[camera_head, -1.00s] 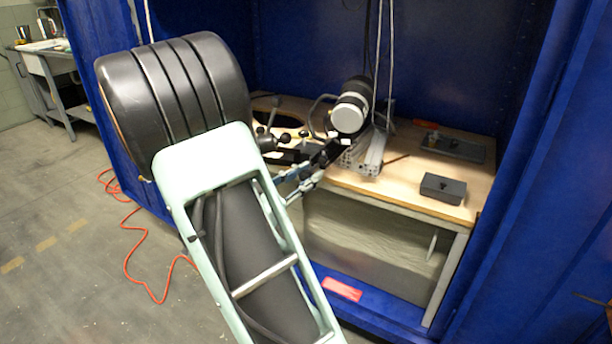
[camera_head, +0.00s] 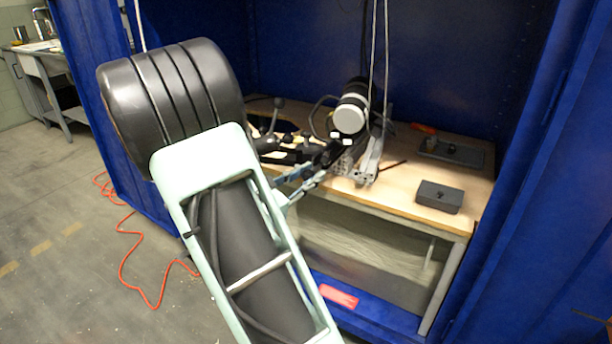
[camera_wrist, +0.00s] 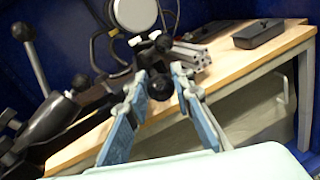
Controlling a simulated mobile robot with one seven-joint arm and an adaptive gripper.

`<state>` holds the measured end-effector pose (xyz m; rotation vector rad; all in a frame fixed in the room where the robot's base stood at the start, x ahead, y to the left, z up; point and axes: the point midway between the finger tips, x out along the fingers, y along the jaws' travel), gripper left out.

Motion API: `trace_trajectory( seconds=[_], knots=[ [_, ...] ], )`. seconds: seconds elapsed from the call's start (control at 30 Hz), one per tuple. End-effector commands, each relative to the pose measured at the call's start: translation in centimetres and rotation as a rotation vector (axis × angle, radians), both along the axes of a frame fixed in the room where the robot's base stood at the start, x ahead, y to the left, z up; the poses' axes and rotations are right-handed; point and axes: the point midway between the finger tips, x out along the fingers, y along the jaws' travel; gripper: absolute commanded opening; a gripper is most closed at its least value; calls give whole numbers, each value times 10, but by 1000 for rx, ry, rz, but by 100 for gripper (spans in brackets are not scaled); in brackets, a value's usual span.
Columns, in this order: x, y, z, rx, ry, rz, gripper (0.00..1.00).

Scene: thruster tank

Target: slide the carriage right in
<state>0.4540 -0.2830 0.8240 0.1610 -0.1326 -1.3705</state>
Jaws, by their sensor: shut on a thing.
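The carriage carries a black cylinder with white bands and a white round end (camera_head: 350,112), above pale metal rails (camera_head: 368,163) on the wooden bench. In the wrist view the white end (camera_wrist: 134,12) is cut off by the top edge, and the rails (camera_wrist: 192,58) show to its right. My gripper (camera_head: 328,158) reaches in from the front left. In the wrist view its blue fingers (camera_wrist: 160,82) are closed on a round black knob (camera_wrist: 160,86) at the front of the carriage. How far the carriage sits along the rails is partly hidden.
A dark box (camera_head: 440,196) and a flat dark tray (camera_head: 452,152) lie on the bench (camera_head: 400,180) at right. Cables hang near the cylinder. Blue walls enclose the bench. An orange cable (camera_head: 125,260) lies on the floor.

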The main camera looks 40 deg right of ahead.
Motion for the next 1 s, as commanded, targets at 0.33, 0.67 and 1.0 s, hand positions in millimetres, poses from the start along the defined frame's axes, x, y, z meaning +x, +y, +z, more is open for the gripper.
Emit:
trace_trajectory(
  seconds=[0.33,0.67,1.0],
  knots=[
    [16,-42,1,-1,-1,-3,0],
    [38,-95,0,0,-1,-2,0],
    [44,-107,0,0,-1,0,0]
  ],
)
